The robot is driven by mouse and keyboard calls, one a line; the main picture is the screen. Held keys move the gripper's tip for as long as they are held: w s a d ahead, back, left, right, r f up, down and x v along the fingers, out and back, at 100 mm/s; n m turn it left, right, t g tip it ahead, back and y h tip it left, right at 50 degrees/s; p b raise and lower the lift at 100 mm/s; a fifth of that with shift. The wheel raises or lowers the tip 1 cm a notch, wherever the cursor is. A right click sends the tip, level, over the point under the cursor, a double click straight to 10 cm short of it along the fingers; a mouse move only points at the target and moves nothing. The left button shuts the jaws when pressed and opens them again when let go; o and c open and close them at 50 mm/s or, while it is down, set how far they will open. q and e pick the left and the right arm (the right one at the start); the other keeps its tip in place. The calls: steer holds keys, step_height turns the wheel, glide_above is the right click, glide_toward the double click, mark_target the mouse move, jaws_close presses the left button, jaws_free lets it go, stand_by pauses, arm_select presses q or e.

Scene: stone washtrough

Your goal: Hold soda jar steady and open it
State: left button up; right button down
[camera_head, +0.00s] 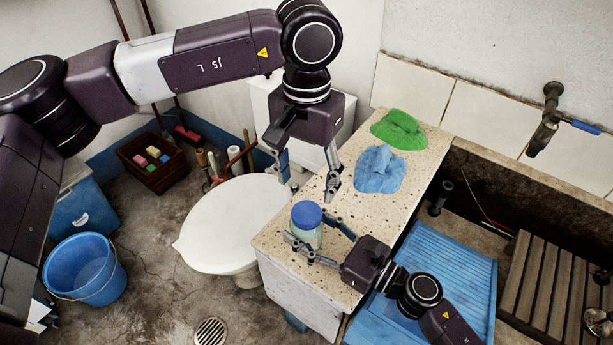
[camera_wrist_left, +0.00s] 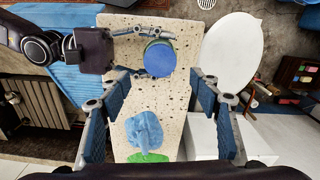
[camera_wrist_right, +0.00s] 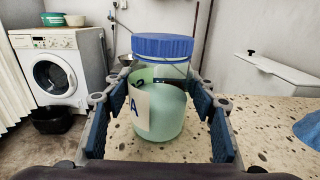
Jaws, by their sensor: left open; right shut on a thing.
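The soda jar (camera_head: 307,232) stands upright on the speckled stone counter (camera_head: 276,236), near its front left edge. It is clear with pale green contents, and its blue lid (camera_head: 306,213) is on. My right gripper (camera_head: 300,247) is shut around the jar's body from the right. The right wrist view shows the jar (camera_wrist_right: 160,110) between the fingers, with a label marked "A" (camera_wrist_right: 139,108). My left gripper (camera_head: 309,193) points down, open and empty, above the counter behind the jar. In the left wrist view the lid (camera_wrist_left: 160,59) shows beyond its spread fingers.
A blue cloth (camera_head: 379,169) and a green cloth (camera_head: 399,129) lie on the counter behind the jar. A blue washboard (camera_head: 448,262) and the trough are to the right. A toilet with a white lid (camera_head: 229,222) stands left of the counter.

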mark_target(306, 212)
arm_select(q)
steer(key=shift+m, duration=0.6)
steer(key=shift+f, duration=0.2)
step_height(306, 212, down, 8)
steer(key=shift+r, duration=0.2)
